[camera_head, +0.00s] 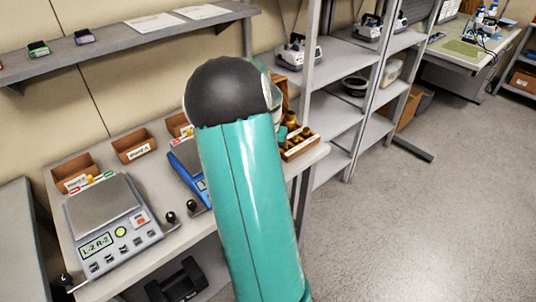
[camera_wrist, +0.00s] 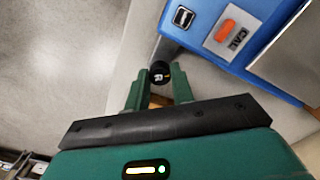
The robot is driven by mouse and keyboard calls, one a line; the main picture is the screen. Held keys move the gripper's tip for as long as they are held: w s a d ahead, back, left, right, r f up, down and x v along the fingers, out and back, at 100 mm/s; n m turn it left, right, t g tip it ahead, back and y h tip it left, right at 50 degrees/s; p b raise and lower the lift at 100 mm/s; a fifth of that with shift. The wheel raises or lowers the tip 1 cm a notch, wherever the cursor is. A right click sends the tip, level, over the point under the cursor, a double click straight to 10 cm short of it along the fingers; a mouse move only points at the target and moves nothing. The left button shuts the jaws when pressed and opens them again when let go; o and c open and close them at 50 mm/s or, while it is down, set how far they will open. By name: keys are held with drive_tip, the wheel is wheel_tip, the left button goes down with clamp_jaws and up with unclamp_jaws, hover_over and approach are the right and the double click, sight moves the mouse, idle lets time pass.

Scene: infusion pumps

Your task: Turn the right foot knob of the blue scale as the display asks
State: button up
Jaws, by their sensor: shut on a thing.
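The blue scale (camera_head: 188,168) stands on the bench in the head view, its right part hidden behind my arm. Its left foot knob (camera_head: 193,205) is black and shows at the front. The wrist view shows the blue scale's corner (camera_wrist: 240,28) with an orange CAL button. The right foot knob (camera_wrist: 159,75), black and marked R, sits between the green fingers of my gripper (camera_wrist: 158,84), which is shut on it. In the head view my arm hides the gripper and this knob. I cannot read the blue scale's display.
A grey scale (camera_head: 105,213) stands left of the blue one; its display seems to read L-2 R-2. Its black knob (camera_head: 170,217) is close to the blue scale's left knob. Cardboard bins (camera_head: 133,146) line the bench back. Shelving (camera_head: 340,85) stands to the right, with open floor beyond.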

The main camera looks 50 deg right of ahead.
drive_tip(key=shift+n, duration=0.7)
drive_tip(key=o, duration=1)
wheel_tip(320, 180, up, 14)
drive_tip(key=shift+f, duration=0.1)
